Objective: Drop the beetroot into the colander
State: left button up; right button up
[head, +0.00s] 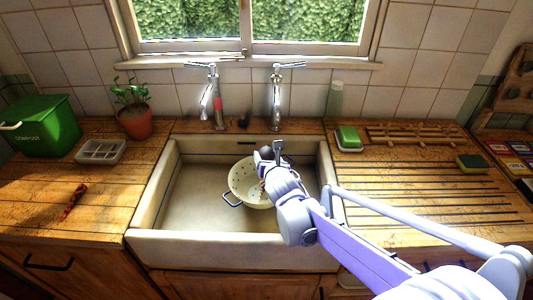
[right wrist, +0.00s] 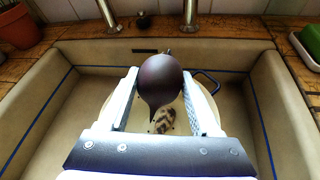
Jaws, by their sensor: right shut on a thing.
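My right gripper (head: 268,156) is shut on the dark purple beetroot (head: 266,153) and holds it up over the sink. In the right wrist view the beetroot (right wrist: 160,85) sits between the two fingers, its pointed root towards the camera. The cream colander (head: 244,184), with holes and blue handles, stands in the sink, beneath the beetroot. In the right wrist view, part of the colander's blue handle (right wrist: 208,80) shows behind the right finger, and a speckled brown-and-white thing (right wrist: 165,121) shows below the beetroot, seemingly inside the colander. My arm hides the colander's right side. My left gripper is not in view.
The sink's front wall (head: 200,247) and two taps (head: 276,100) bound the space. A small dark round thing (head: 243,121) lies behind the sink. A green compost bin (head: 40,125), potted plant (head: 135,120) and grey tray (head: 100,151) stand left; a sponge (head: 472,163) lies right.

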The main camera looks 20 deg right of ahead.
notch_tip(320, 180, down, 4)
jog(key=shift+r+b, duration=0.25)
jog(key=shift+b, duration=0.6)
jog(key=shift+w, duration=0.1)
jog(key=o, duration=1.5)
jog(key=v, duration=1)
jog(key=shift+s+r+p, duration=0.2)
jog(key=shift+s+p, duration=0.15)
